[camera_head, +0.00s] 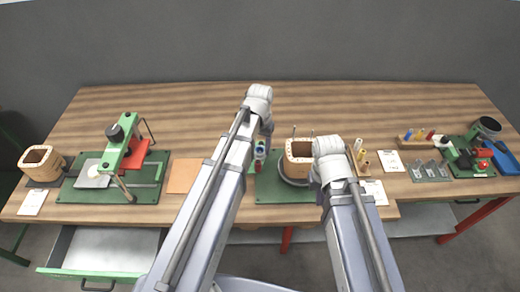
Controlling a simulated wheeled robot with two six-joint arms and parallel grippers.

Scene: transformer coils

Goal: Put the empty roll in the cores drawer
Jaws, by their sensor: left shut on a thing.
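My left gripper (262,142) hangs low over the middle of the bench, partly hidden by its own arm. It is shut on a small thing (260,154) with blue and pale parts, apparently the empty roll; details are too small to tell. A drawer with a green front (82,274) stands open under the bench at lower left, its grey floor bare where visible. I cannot read a label on it. My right gripper (335,180) is beside the wooden coil form on the right, mostly hidden by its arm; its fingers cannot be made out.
A square wooden coil form (298,152) stands on a green board (270,188). A green press with a red part (122,150) and another coil form (38,162) are at left. Racks and tools (465,155) fill the right. The bench's back strip is clear.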

